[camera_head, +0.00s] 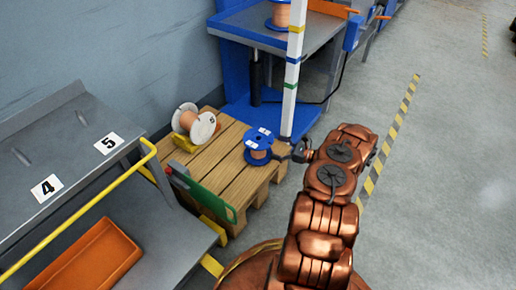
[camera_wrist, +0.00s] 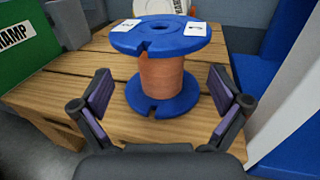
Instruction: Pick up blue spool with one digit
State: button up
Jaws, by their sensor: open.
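The blue spool (camera_head: 258,147) stands upright on a wooden pallet (camera_head: 232,186) and is wound with copper-coloured wire. In the wrist view the blue spool (camera_wrist: 161,70) is straight ahead, with two white labels on its top flange. The digits on them are not clearly legible. My gripper (camera_head: 287,150) is just right of the spool in the head view. In the wrist view my gripper (camera_wrist: 162,92) is open, its two fingers apart on the near left and near right of the spool, holding nothing.
A white spool (camera_head: 200,126) rests in a yellow holder (camera_head: 183,143) behind on the pallet. A striped post (camera_head: 291,85) and blue machine stand close behind. Floor at right is clear.

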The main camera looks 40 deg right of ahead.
aim_at(263, 143)
jog(key=shift+b+x, duration=1.25)
jog(key=shift+x, duration=1.85)
jog(key=c, duration=1.7)
jog(key=shift+c, duration=0.3)
jog(key=shift+r, duration=0.15)
